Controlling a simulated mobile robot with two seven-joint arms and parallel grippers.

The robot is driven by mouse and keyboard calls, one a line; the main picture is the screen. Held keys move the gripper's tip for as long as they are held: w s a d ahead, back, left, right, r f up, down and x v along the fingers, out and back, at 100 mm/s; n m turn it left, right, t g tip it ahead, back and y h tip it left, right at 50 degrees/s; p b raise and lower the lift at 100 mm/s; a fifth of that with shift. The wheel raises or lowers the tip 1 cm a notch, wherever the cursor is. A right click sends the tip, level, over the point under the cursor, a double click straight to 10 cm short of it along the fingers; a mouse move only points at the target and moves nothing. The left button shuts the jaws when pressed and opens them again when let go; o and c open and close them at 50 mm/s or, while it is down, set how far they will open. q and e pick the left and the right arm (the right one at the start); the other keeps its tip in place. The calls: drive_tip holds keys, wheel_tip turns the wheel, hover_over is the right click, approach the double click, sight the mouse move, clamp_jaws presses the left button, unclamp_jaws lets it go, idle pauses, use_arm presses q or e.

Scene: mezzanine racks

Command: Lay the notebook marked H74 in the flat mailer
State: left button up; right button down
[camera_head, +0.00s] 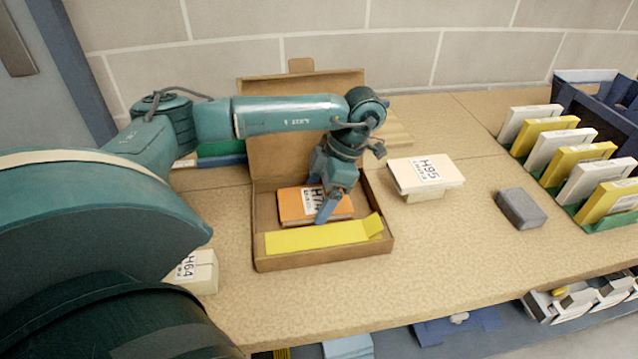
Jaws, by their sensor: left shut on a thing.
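The orange notebook marked H74 (291,207) is inside the open cardboard flat mailer (323,261), behind a yellow strip. Its label is partly covered by my left gripper (323,212). The left gripper points down into the mailer and is shut on the notebook. I cannot tell whether the notebook rests on the mailer's floor. The mailer's lid stands open at the back. My right gripper is not in view.
A yellow strip (318,237) lies along the mailer's front. A white H95 box (426,174) stands right of the mailer, and a grey block (520,208) lies farther right. An H64 box (198,272) is at the left. White and yellow items stand in a rack (602,213).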

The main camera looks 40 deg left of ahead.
use_arm(q)
drive_tip(key=o, duration=1)
drive_tip(key=p+v, duration=0.3)
drive_tip(key=v, duration=1)
